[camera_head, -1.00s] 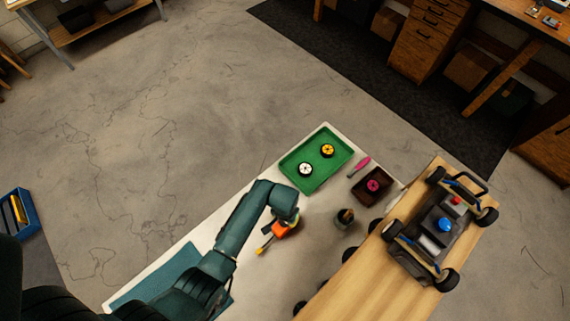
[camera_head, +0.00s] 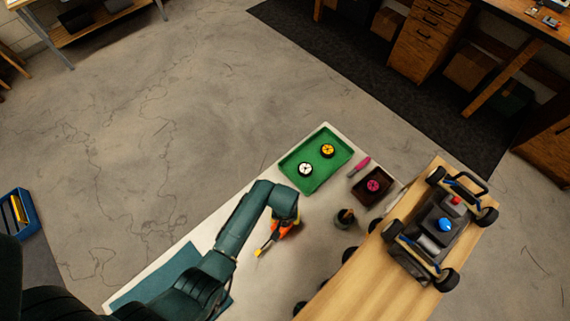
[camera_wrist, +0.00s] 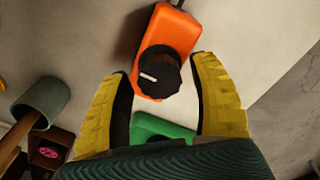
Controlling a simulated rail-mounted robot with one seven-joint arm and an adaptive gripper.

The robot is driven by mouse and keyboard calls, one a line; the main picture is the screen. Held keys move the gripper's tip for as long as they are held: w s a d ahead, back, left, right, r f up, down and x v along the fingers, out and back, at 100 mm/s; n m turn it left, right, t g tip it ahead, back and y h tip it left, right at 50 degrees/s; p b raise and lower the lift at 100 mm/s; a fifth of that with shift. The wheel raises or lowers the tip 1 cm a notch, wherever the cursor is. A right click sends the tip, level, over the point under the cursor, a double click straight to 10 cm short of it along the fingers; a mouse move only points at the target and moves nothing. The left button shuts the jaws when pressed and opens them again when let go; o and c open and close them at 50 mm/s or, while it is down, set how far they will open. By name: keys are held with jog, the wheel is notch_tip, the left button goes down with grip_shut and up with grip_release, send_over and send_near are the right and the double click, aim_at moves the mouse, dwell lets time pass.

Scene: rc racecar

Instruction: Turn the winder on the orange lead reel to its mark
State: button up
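The orange lead reel (camera_wrist: 167,30) lies on the pale table, seen at the top of the wrist view. It also shows partly under my gripper in the head view (camera_head: 284,229). I cannot make out a target mark on the reel.
A racecar (camera_head: 437,232) sits on a wooden bench (camera_head: 362,283) at the right.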

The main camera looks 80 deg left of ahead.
jog(key=shift+r, duration=0.15)
jog(key=shift+r, duration=2.9)
